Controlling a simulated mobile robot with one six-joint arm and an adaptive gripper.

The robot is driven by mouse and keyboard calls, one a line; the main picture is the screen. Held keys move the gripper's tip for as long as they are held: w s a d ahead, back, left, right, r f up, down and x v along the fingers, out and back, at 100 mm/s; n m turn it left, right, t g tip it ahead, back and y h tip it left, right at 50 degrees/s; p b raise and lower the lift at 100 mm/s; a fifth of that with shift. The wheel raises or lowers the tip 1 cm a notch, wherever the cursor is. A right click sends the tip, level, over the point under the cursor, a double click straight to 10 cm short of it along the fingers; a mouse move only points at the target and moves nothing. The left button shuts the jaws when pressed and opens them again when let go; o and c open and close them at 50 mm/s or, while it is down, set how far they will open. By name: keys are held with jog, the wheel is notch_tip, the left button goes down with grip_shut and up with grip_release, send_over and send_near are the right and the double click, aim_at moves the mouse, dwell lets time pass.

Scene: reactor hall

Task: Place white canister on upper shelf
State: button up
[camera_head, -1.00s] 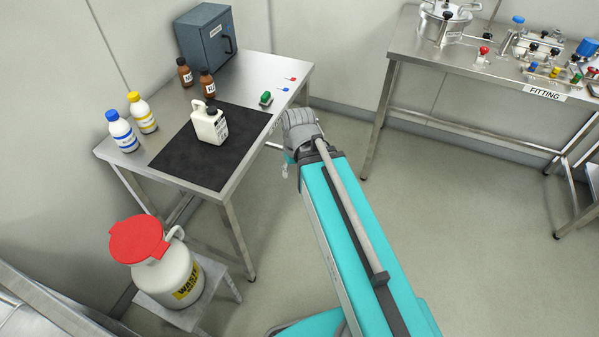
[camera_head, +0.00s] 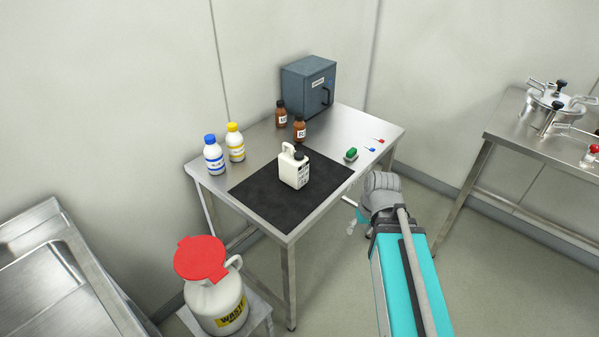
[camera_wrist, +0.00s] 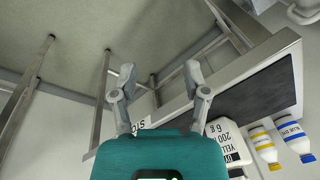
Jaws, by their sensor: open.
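The white canister (camera_head: 294,168) stands upright on a black mat (camera_head: 262,196) on the steel table, with a dark cap, a handle and a label. It also shows in the wrist view (camera_wrist: 231,143), partly hidden behind my gripper's body. My gripper (camera_wrist: 160,82) is open, its two fingers apart with nothing between them. In the head view my arm's end is right of the table and apart from the canister; the fingers are hidden there. No upper shelf can be made out in these views.
A blue-capped bottle (camera_head: 213,155) and a yellow-capped bottle (camera_head: 235,142) stand left of the mat. Brown bottles (camera_head: 281,114) and a grey cabinet (camera_head: 309,86) are behind. A green object (camera_head: 351,154) lies at right. A red-lidded waste container (camera_head: 216,303) stands in front.

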jog(key=w+a+r+n+t+y, duration=0.3)
jog(key=w+a+r+n+y, duration=0.25)
jog(key=w+a, duration=0.3)
jog(key=n+t+y, duration=0.3)
jog(key=t+y, duration=0.2)
send_near(292, 147)
jog(key=shift+s+d+r+h+p, duration=0.25)
jog(key=shift+s+d+r+p, duration=0.1)
jog(key=shift+s+d+r, duration=0.15)
jog(key=shift+f, duration=0.1)
jog(key=shift+b+x, duration=1.3)
jog(key=shift+x, duration=2.95)
